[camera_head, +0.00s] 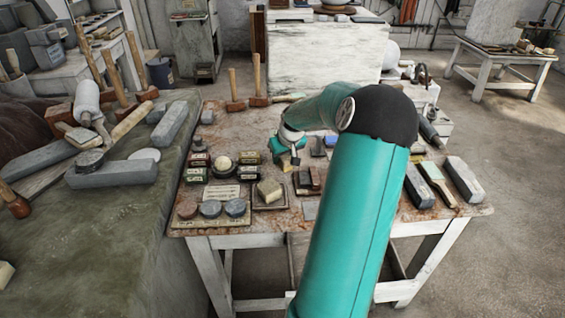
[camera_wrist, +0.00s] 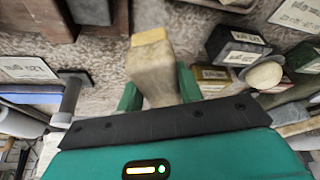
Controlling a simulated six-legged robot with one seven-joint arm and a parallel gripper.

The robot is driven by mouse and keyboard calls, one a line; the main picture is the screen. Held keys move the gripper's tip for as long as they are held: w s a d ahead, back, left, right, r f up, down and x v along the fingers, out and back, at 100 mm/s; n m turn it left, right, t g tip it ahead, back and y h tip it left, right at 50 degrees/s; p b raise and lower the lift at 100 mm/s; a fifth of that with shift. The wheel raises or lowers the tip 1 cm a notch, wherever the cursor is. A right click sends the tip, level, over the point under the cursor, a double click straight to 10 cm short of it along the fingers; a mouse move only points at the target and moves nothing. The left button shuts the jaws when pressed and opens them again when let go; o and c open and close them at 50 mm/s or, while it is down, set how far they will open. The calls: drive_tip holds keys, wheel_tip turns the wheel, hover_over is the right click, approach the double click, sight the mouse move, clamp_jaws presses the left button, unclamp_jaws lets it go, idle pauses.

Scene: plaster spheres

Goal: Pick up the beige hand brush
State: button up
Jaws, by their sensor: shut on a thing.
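The beige hand brush (camera_wrist: 157,72) is a blocky piece with a yellowish end, seen close up in the wrist view. My gripper (camera_wrist: 159,90) has its green fingers on either side of the brush, shut on it. In the head view my gripper (camera_head: 287,157) is over the middle of the work table, among small blocks and boxes. The brush is mostly hidden there by the gripper. I cannot tell whether it touches the table.
Small labelled boxes (camera_wrist: 240,50) and a pale ball (camera_wrist: 265,75) lie close to the right of the brush. In the head view, a tray with a beige block (camera_head: 270,190) and grey round pieces (camera_head: 210,209) stand nearer on the table. Two mallets (camera_head: 257,85) stand at its back edge.

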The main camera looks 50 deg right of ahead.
drive_tip(key=s+a+r, duration=0.1)
drive_tip(key=r, duration=0.1)
drive_tip(key=s+a+r, duration=0.2)
drive_tip(key=r, duration=0.1)
drive_tip(key=shift+s+a+r, duration=0.1)
drive_tip(key=shift+a+r, duration=0.1)
drive_tip(key=shift+r, duration=0.1)
drive_tip(key=s+a+r, duration=0.3)
drive_tip(key=s+a, duration=0.2)
drive_tip(key=a, duration=0.1)
drive_tip(key=shift+s+a+r, duration=0.25)
drive_tip(key=shift+s+a, duration=0.05)
drive_tip(key=shift+s, duration=0.1)
drive_tip(key=shift+o, duration=1.3)
drive_tip(key=shift+c, duration=0.2)
drive_tip(key=shift+s, duration=0.1)
